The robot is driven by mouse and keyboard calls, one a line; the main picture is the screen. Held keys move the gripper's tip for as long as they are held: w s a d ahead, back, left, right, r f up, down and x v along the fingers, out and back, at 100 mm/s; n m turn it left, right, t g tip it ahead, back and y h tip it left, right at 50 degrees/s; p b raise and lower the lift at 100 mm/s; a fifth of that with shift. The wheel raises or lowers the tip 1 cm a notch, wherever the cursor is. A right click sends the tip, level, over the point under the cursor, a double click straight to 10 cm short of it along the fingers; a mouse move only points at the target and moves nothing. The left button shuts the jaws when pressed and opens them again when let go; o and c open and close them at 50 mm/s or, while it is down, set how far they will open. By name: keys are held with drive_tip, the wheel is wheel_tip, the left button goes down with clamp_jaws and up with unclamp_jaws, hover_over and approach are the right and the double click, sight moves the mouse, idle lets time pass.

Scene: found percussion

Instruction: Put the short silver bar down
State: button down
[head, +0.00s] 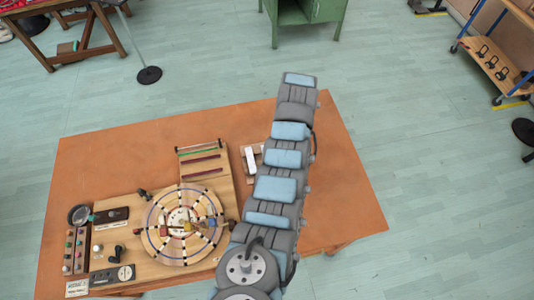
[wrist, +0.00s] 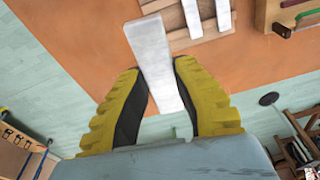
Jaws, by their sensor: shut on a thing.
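The short silver bar (wrist: 153,52) shows in the wrist view as a flat pale metal strip. My gripper (wrist: 158,70) has yellow fingers with dark pads, shut on the bar from both sides. The bar sticks out beyond the fingertips toward the wooden rack (wrist: 180,41). Its far end overlaps the rack's near edge in the picture; I cannot tell whether they touch. Two other silver bars, one (wrist: 192,17) beside another (wrist: 223,14), lie on the rack. In the head view the rack's bars (head: 251,160) show left of my arm; my gripper and the held bar are hidden there.
The orange table (head: 340,190) has bare room at its right and far left. A wooden board with a round striped wheel (head: 157,208) and small devices fills the front left. A frame with coloured rods (head: 204,185) stands left of the rack.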

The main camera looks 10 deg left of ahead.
drive_tip(key=s+a+f+n+p, duration=0.1)
drive_tip(key=s+a+f+p, duration=0.55)
drive_tip(key=s+f, duration=0.35)
drive_tip(key=w+d+f+b, duration=0.1)
drive_tip(key=w+f+b, duration=0.1)
drive_tip(key=b, duration=0.4)
drive_tip(key=w+d+f+b, duration=0.2)
drive_tip(key=w+f+b, duration=0.1)
drive_tip(key=w+b, duration=0.2)
drive_tip(key=w+d+f+b, duration=0.1)
drive_tip(key=w+f+b, duration=0.2)
drive_tip(key=b, duration=0.4)
drive_tip(key=shift+w+d, duration=0.15)
drive_tip(key=shift+w, duration=0.3)
drive_tip(key=f+b, duration=0.1)
drive_tip(key=b, duration=0.2)
drive_tip(key=w+f+b, duration=0.1)
drive_tip(key=b, duration=0.2)
drive_tip(key=shift+w+d, duration=0.25)
drive_tip(key=shift+d, duration=0.05)
drive_tip(key=shift+w+b, duration=0.1)
drive_tip(key=shift+b, duration=0.5)
drive_tip(key=shift+r, duration=0.1)
